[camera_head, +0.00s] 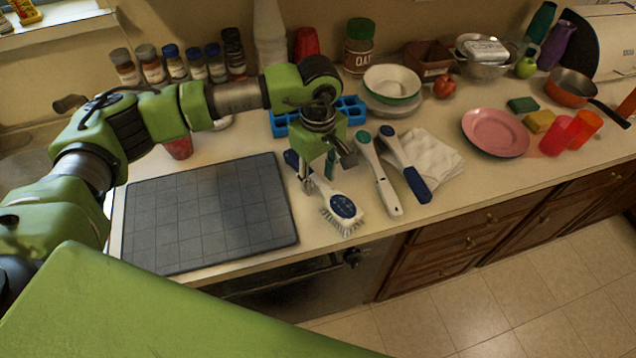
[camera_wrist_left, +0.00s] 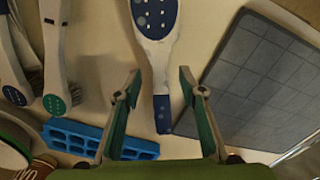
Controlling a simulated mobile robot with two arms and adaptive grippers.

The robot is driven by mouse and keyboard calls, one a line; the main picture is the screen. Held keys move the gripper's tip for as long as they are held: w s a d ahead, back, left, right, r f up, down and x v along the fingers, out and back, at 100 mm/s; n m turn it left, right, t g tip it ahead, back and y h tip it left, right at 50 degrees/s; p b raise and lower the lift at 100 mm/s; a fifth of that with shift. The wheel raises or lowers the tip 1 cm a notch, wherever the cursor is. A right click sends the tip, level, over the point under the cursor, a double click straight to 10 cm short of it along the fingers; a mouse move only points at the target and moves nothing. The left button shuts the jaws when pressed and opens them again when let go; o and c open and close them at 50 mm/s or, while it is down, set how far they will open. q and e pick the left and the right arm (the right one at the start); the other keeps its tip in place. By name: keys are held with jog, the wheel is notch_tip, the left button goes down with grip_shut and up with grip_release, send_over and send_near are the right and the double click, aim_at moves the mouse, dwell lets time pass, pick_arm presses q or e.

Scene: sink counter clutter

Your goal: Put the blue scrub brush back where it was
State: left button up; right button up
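A white brush with a blue oval pad and blue handle end (camera_head: 342,206) lies on the counter beside the dark grid mat, its bristles toward the front edge. My left gripper (camera_head: 318,178) is over its handle, pointing down. In the left wrist view the open fingers (camera_wrist_left: 160,85) stand on either side of the handle end of this brush (camera_wrist_left: 157,55), with gaps on both sides. To its right in the head view lie a white brush with a green disc (camera_head: 383,185) and one with a dark blue handle (camera_head: 416,184). My right gripper is not in view.
The dark grid mat (camera_head: 205,215) lies left of the brush. A blue tray (camera_head: 350,108) sits behind the gripper. A white cloth (camera_head: 435,155) lies by the blue-handled brush. Bowls (camera_head: 392,84) and a pink plate (camera_head: 495,132) are farther right.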

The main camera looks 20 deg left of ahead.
aim_at(318, 182)
pick_arm(q)
notch_tip(318, 182, up, 10)
jog(key=b, duration=0.3)
jog(key=shift+f, duration=0.15)
